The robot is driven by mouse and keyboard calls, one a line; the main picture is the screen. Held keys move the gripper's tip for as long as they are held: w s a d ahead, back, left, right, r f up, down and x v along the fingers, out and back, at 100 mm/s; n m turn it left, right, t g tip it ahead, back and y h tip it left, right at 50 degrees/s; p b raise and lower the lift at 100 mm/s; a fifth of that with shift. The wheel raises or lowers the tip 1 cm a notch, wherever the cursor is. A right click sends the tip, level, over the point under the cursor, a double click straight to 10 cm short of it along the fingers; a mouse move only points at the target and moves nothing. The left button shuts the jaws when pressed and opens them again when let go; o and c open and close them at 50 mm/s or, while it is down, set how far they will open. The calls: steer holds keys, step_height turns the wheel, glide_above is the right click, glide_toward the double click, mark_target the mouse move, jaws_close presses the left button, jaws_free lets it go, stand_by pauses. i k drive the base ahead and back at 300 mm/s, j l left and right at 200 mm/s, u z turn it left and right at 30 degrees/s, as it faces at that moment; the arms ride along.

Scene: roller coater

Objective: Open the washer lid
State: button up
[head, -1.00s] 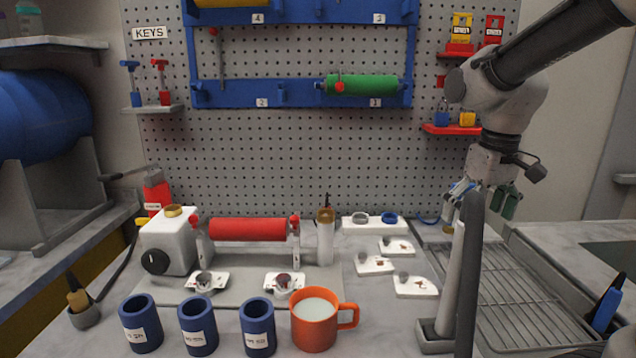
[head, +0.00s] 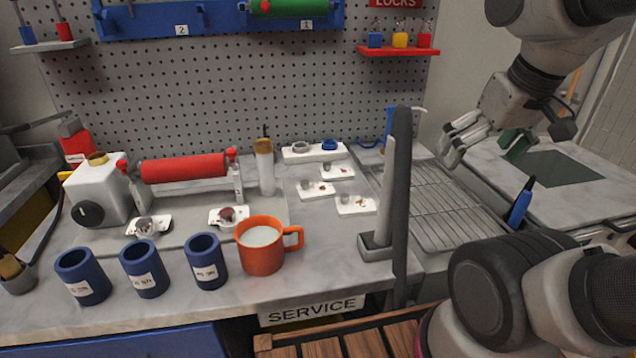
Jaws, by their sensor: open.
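A pale flat top with a dark green panel (head: 562,168) lies at the right of the head view. It looks like the washer lid, lying flat, but no label or handle on it is clear. My gripper (head: 486,151) hangs from the upper right, above the area between the wire rack and the pale top. Its fingers are spread and hold nothing. I cannot tell how far above the surfaces it is. My own arm hides part of the back right.
A wire drying rack (head: 440,205) lies left of the pale top. A tall grey post (head: 402,190) stands left of the rack. A blue-handled tool (head: 521,204) stands upright near the rack's right edge. An orange mug (head: 262,250) and blue cups stand along the front left.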

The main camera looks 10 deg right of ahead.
mark_target(574, 187)
steer(key=l+z, duration=0.35)
steer(key=k+l+z, duration=0.1)
steer(key=l+z, duration=0.25)
steer(key=j+z, duration=0.15)
steer(key=z, duration=0.25)
steer(key=j+z, duration=0.15)
steer(key=z, duration=0.25)
steer(key=k+j+z, duration=0.15)
steer(key=j+z, duration=0.25)
